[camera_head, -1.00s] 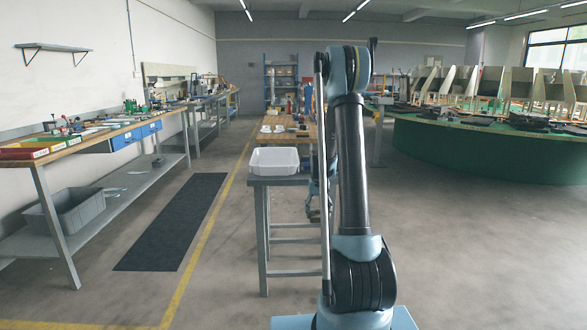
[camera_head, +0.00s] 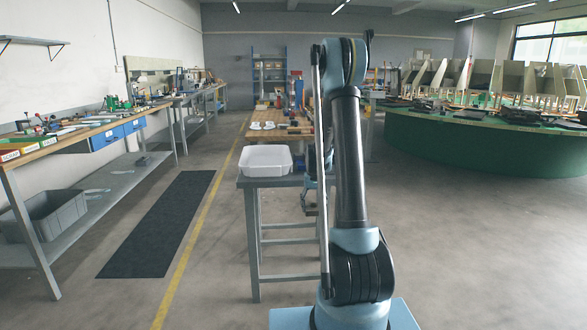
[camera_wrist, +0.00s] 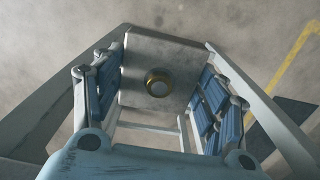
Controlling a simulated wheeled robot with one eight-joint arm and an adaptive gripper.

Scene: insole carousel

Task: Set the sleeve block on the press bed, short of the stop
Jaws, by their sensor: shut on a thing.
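The sleeve block (camera_wrist: 138,62) is a grey block with a round brass-rimmed sleeve in its face. In the wrist view it sits between the blue-padded fingers of my gripper (camera_wrist: 163,64). The gripper is shut on it, with the floor visible beyond. In the head view my arm hides most of the gripper, and the block cannot be made out. I cannot pick out the press bed or its stop in either view.
A white tray (camera_head: 266,175) stands on a grey stand just left of my arm. A wooden table (camera_head: 270,132) is behind it. A long workbench (camera_head: 62,143) runs along the left wall. A green round carousel (camera_head: 480,148) fills the right. The floor at front right is clear.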

